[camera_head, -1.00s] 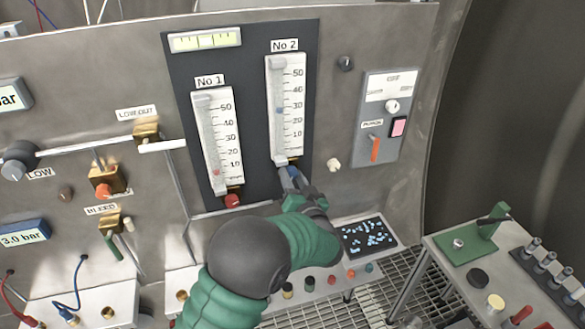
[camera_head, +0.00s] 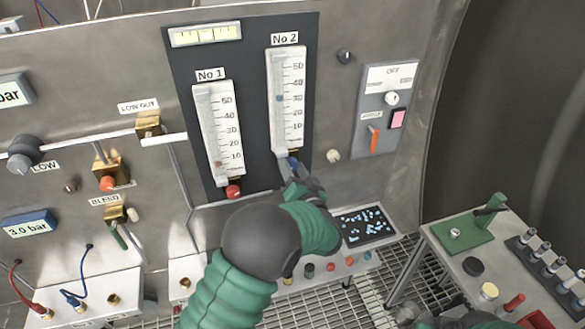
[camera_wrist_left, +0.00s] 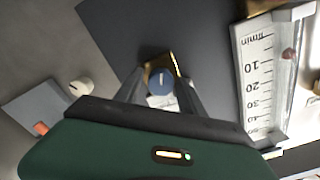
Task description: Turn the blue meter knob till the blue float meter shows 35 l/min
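The blue float meter No 2 (camera_head: 287,100) is a white upright scale on a dark panel. Its blue float (camera_head: 279,98) stands at about the 30 mark. The blue meter knob (camera_wrist_left: 160,82) is below it on a brass fitting, between the two dark fingers of my left gripper (camera_wrist_left: 161,76), which look closed on its sides. In the head view my left gripper (camera_head: 292,172) is at the foot of the meter and covers most of the knob. A dark and green part at the bottom right edge may be my right gripper (camera_head: 440,318); its fingers cannot be made out.
Meter No 1 (camera_head: 219,130) with its red knob (camera_head: 233,191) is left of No 2. A white knob (camera_head: 333,156) and a switch box (camera_head: 385,110) are to the right. A console with a dark screen (camera_head: 364,227) is below; a side table (camera_head: 475,265) stands right.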

